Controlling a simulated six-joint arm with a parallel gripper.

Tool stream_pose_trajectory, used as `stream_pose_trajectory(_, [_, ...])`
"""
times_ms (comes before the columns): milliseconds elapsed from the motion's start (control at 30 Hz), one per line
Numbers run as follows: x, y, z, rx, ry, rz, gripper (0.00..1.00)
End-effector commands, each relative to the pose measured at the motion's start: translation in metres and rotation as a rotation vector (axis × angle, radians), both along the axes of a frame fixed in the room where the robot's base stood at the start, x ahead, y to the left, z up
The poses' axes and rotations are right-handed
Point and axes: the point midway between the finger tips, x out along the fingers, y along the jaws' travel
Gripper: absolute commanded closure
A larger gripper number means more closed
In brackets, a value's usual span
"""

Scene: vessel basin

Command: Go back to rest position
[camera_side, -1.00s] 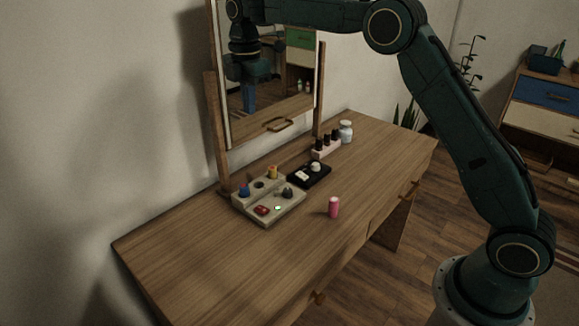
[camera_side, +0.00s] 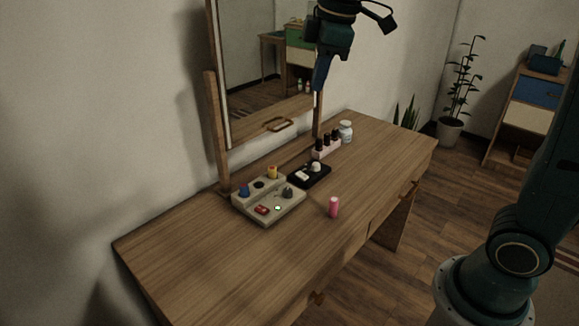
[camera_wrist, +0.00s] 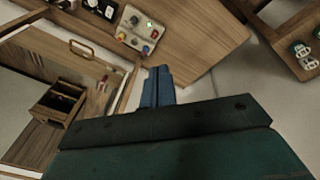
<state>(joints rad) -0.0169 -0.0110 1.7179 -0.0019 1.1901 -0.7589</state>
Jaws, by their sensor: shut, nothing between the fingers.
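My gripper (camera_side: 320,78) hangs in the air above the back of the wooden dressing table (camera_side: 190,250), in front of the mirror's right side in the side view. Its blue fingers are together and empty. In the wrist view my gripper (camera_wrist: 158,84) also shows closed, with nothing at its tips.
A grey panel (camera_side: 268,222) with several coloured knobs sits on the table. Beside it are a black tray (camera_side: 318,180), a rack of dark-capped bottles (camera_side: 327,148), a white jar (camera_side: 345,131) and a pink cylinder (camera_side: 333,208). The mirror (camera_side: 262,60) stands behind. The table's left front is clear.

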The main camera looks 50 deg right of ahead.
Motion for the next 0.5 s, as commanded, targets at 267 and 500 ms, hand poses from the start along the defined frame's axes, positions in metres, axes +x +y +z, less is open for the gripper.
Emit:
stream_pose_trajectory(267, [-0.067,-0.003,-0.002,0.062,-0.073,-0.216,1.00])
stream_pose_trajectory(500, [-0.122,-0.005,-0.018,0.127,-0.132,-0.399,1.00])
